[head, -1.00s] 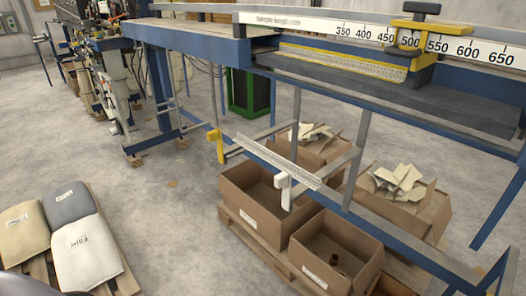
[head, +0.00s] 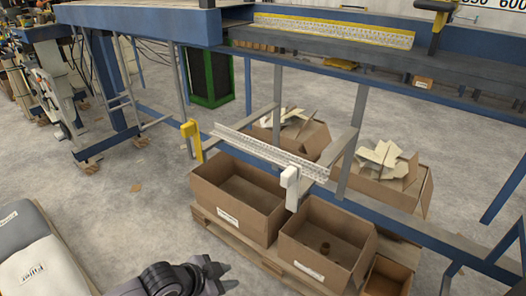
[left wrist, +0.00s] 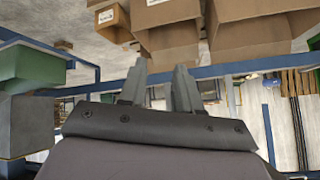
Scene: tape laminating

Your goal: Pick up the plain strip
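A plain pale grey perforated strip (head: 268,152) rests across a yellow holder (head: 192,138) and a white holder (head: 291,188), in front of the blue frame. Another perforated strip with yellow edging (head: 335,32) lies on the upper ledge of the bench. My left gripper (head: 228,277) is at the bottom of the head view, below the plain strip in the picture and well apart from it. Its two fingers (left wrist: 159,86) are spread with nothing between them in the left wrist view. My right gripper is not in view.
Open cardboard boxes (head: 205,187) stand on a pallet beneath the strip; the rear ones hold pale scraps (head: 384,153). The blue bench frame (head: 415,226) runs behind. Filled sacks (head: 40,268) lie at the lower left. Bare floor lies between the sacks and boxes.

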